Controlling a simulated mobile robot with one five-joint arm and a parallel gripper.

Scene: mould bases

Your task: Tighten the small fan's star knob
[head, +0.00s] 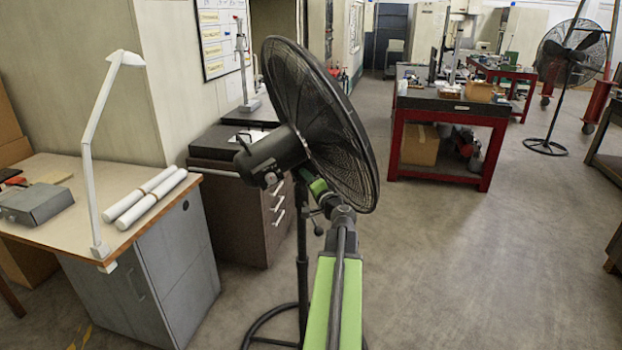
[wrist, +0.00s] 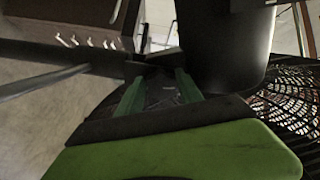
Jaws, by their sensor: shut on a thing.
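The nearer black fan (head: 318,125) stands in front of me on a dark pole, its round cage facing right and its motor housing (head: 272,152) at the left. My gripper (head: 315,187), with green fingers, is at the fan's neck just below the motor housing. In the wrist view the two green fingers of my gripper (wrist: 158,90) are closed about a dark part at the neck. The star knob is not clear to see; the fingers and shadow hide its shape. The housing (wrist: 225,45) and cage (wrist: 285,105) are close by on the right.
A desk (head: 70,215) with a white lamp (head: 88,150) and white rolls (head: 150,197) stands at the left. Dark drawers (head: 235,205) are behind the fan. A red bench (head: 450,110) and another fan (head: 570,55) stand farther back.

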